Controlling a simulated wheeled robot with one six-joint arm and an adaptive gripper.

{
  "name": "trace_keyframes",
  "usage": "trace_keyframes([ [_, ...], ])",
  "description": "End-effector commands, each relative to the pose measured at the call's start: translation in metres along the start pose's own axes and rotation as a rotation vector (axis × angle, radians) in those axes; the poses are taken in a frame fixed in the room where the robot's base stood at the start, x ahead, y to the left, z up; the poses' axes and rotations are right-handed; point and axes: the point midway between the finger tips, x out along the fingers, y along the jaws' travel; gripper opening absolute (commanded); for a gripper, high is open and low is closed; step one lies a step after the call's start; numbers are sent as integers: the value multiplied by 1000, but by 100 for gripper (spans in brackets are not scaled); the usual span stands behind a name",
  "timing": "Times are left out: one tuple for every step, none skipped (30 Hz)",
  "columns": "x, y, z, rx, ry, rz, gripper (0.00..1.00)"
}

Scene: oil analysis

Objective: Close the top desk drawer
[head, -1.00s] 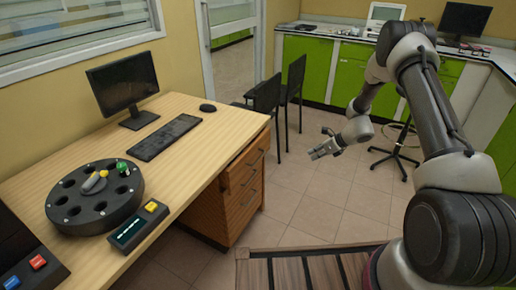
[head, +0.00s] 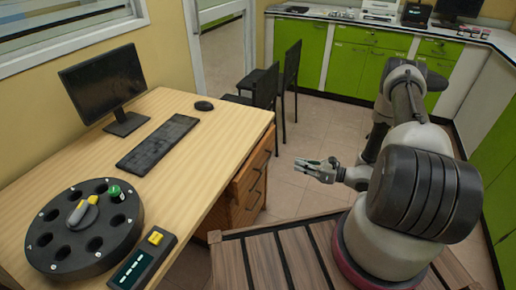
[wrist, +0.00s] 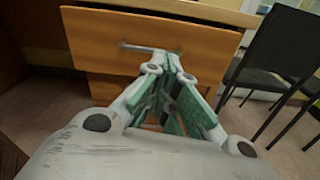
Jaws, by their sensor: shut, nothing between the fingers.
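The wooden desk's top drawer (head: 254,166) shows on the desk's right side. In the wrist view the top drawer (wrist: 105,28) has an orange-brown front with a metal handle (wrist: 146,48). Its front appears to stand out a little past the drawer below; how far is hard to tell. My gripper (head: 306,166) is to the right of the drawers in the head view, apart from them. In the wrist view my gripper (wrist: 171,62) points at the drawer front, its fingers together and empty, overlapping the area just right of the handle. Contact is not visible.
Black chairs (head: 262,100) stand behind the desk's far end, and one shows at right in the wrist view (wrist: 282,55). The desk top (head: 215,135) holds a monitor, keyboard, mouse and round black carousel. Green cabinets (head: 360,70) line the back. Floor between gripper and drawers looks clear.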

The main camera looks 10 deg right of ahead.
Motion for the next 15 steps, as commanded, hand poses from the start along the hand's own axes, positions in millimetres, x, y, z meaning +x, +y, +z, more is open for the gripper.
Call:
trace_keyframes([
  [0,0,6,-37,-26,-2,0],
  [0,0,9,-61,-39,-3,0],
  [0,0,13,-89,-53,-4,0],
  [0,0,14,-105,-60,-4,0],
  [0,0,16,-120,-65,-4,0],
  [1,0,17,-134,-69,-4,0],
  [2,0,17,-144,-69,-3,0],
  [3,0,17,-148,-69,-3,0],
  [6,1,17,-152,-68,-2,0],
  [10,1,17,-152,-67,-1,0],
  [14,1,17,-152,-67,-1,0],
  [19,1,17,-151,-67,0,0],
  [25,1,18,-151,-67,1,0],
  [30,1,18,-151,-67,1,0],
  [38,2,18,-151,-66,2,0],
])
